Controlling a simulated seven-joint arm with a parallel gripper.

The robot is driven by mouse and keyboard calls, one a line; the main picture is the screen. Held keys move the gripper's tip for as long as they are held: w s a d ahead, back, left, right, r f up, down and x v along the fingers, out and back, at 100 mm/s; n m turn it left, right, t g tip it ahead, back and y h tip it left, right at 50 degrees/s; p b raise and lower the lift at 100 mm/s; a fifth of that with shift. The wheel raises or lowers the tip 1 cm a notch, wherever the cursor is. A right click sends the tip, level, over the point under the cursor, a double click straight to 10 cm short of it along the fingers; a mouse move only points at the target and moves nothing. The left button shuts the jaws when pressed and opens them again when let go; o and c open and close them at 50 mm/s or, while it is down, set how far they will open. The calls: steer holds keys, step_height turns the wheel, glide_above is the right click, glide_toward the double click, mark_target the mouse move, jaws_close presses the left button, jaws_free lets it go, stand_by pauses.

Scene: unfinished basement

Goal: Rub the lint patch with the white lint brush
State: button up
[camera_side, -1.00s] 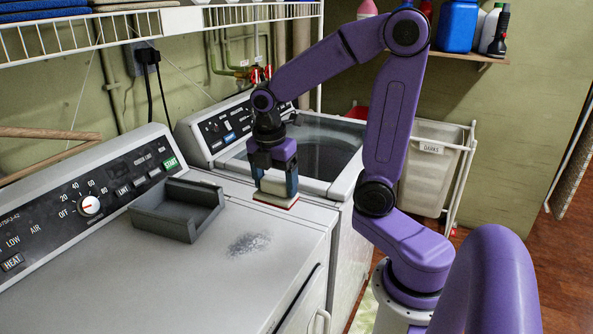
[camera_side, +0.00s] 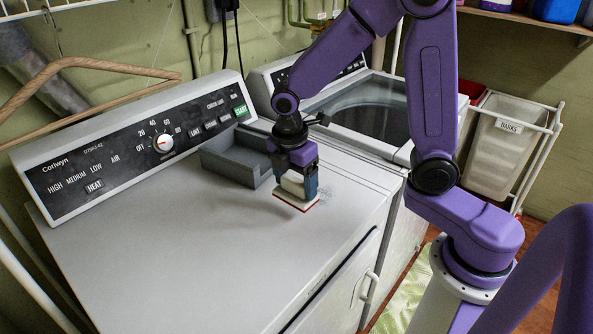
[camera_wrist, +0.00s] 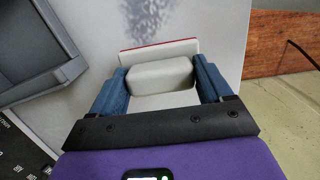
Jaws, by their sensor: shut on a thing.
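The white lint brush has a block handle (camera_wrist: 160,75) and a flat pale pad with a red edge (camera_side: 296,202). My gripper (camera_side: 298,184) points down and is shut on the handle, one blue finger on each side. The pad is at the dryer top, level or nearly so; I cannot tell whether it touches. The lint patch is a grey speckled smear (camera_wrist: 165,22), just beyond the pad in the wrist view. In the side view the brush and gripper partly hide it, and only a faint grey part (camera_side: 333,193) shows to their right.
A grey open tray (camera_side: 228,164) stands left of the brush, near the dryer's control panel (camera_side: 130,150). The washer (camera_side: 400,143) stands beyond the dryer's right edge. The dryer top (camera_side: 200,240) is clear in front and to the left.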

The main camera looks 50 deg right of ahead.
mark_target(293, 196)
steer(key=shift+f, duration=1.6)
steer(key=shift+d+f, duration=0.6)
steer(key=shift+f, duration=0.1)
steer(key=shift+c, duration=0.4)
steer(key=shift+d+f, duration=0.2)
steer(key=shift+d, duration=6.3)
steer(key=shift+a, duration=6.8)
steer(key=shift+w+a, duration=0.35)
steer(key=shift+w, duration=0.1)
steer(key=shift+s+d, duration=0.1)
steer(key=shift+d, duration=7.05)
steer(key=shift+a, duration=7.1)
steer(key=shift+r, duration=4.1)
